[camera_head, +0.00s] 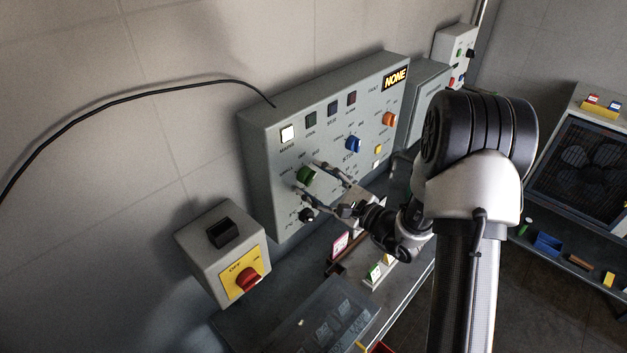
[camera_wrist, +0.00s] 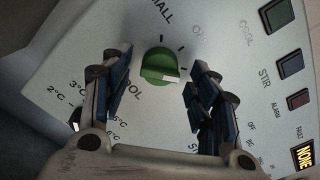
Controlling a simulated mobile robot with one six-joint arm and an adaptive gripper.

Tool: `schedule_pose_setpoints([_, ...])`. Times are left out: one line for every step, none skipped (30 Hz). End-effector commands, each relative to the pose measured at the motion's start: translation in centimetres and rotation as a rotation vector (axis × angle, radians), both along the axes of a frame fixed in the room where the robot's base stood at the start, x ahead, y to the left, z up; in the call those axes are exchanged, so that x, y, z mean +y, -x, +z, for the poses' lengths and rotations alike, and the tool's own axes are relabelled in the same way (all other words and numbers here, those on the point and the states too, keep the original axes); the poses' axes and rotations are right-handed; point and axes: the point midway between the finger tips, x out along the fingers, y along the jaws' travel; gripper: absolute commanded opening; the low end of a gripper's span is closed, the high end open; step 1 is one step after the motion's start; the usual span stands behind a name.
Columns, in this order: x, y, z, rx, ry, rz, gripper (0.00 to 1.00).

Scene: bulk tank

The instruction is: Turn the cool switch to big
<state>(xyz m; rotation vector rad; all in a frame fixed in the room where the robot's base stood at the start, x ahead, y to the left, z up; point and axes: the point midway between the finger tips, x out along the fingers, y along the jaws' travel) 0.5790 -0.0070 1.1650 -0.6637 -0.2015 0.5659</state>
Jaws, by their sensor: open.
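The cool switch, a round green knob (camera_head: 305,174), sits on the grey control panel (camera_head: 262,147). In the wrist view, the knob (camera_wrist: 158,64) has a white mark on its lower right part. Part of the word "SMALL" shows above left of it, and an "O" label shows above right; the big label is not readable there. My gripper (camera_head: 313,181) is open at the knob. In the wrist view, my gripper's fingers (camera_wrist: 160,72) stand on either side of the knob with a gap on each side, apart from it.
A black temperature dial (camera_head: 306,215) sits just below the knob. A blue knob (camera_head: 353,145) and an orange knob (camera_head: 389,119) are to the right. A yellow box with a red switch (camera_head: 249,280) is lower left; a clear bin (camera_head: 325,320) stands below.

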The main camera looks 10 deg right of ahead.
Motion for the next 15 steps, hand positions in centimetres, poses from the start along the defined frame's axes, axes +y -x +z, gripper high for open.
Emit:
schedule_pose_setpoints([-0.6,0.7,0.0,0.002,0.0,-0.005,0.55])
schedule_pose_setpoints([-1.0,1.2,0.0,0.001,-0.001,-0.006,0.55])
schedule_pose_setpoints([-1.5,1.9,0.0,0.002,-0.001,-0.006,0.55])
schedule_pose_setpoints([-1.9,2.4,0.0,0.003,-0.002,-0.006,0.55])
schedule_pose_setpoints([-2.2,3.0,0.0,0.002,-0.002,-0.007,0.55])
schedule_pose_setpoints([-2.7,3.8,0.0,0.003,-0.001,-0.007,0.55])
schedule_pose_setpoints([-3.1,4.3,0.0,0.003,0.0,-0.007,0.55])
schedule_pose_setpoints([-3.5,4.9,0.0,0.003,-0.001,-0.007,0.55])
schedule_pose_setpoints([-3.9,5.5,0.0,0.003,-0.003,-0.007,0.55])
schedule_pose_setpoints([-4.2,6.0,0.0,0.003,-0.002,-0.006,0.55])
schedule_pose_setpoints([-4.5,6.5,0.0,0.002,-0.001,-0.006,0.55])
schedule_pose_setpoints([-4.8,7.0,0.0,0.002,-0.001,-0.005,0.55])
schedule_pose_setpoints([-5.1,7.4,0.0,0.002,-0.001,-0.005,0.55])
schedule_pose_setpoints([-5.3,7.7,0.0,0.002,-0.001,-0.005,0.55])
schedule_pose_setpoints([-5.5,8.1,0.0,0.001,0.0,-0.003,0.55])
